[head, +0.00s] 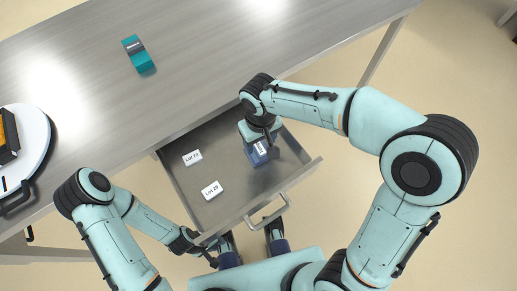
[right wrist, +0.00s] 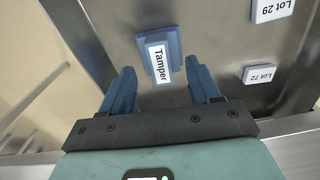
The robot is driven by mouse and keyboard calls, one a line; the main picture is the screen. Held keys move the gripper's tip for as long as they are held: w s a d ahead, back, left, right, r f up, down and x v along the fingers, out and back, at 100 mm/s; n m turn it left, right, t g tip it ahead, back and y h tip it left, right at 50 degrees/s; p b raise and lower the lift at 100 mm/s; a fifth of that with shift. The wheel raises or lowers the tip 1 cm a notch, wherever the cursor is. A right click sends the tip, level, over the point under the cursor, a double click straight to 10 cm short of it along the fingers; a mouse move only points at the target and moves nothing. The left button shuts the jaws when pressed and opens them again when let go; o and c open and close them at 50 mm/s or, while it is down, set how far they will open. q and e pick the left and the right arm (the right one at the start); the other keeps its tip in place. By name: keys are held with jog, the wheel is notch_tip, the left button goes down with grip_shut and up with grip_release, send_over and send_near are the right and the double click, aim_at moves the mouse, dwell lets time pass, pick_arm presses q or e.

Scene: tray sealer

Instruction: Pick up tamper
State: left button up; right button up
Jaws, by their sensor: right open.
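The tamper is a blue block with a white "Tamper" label, lying in the right part of the open drawer (head: 232,192). In the right wrist view the tamper (right wrist: 174,39) lies just ahead of my right gripper (right wrist: 161,84), roughly centred between its blue fingers. That gripper is open and empty. In the head view my right gripper (head: 266,134) is over the drawer and partly covers the tamper (head: 262,157). My left gripper (head: 207,253) is near the drawer's front left corner; its fingers are too small to read.
Two white tags, "Lot 72" (head: 192,157) and "Lot 29" (head: 212,190), lie in the drawer left of the tamper. The drawer has a front handle (head: 267,212) and raised walls. A teal block (head: 138,54) and a round white device (head: 35,135) stand on the metal table (head: 210,50).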

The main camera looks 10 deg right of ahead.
aim_at(258, 146)
jog(key=shift+w+f+b, duration=0.2)
jog(key=shift+f, duration=0.85)
jog(key=shift+w+f+b, duration=0.15)
jog(key=shift+f, duration=0.85)
jog(key=shift+w+f+b, duration=0.2)
jog(key=shift+f, duration=0.85)
grip_shut()
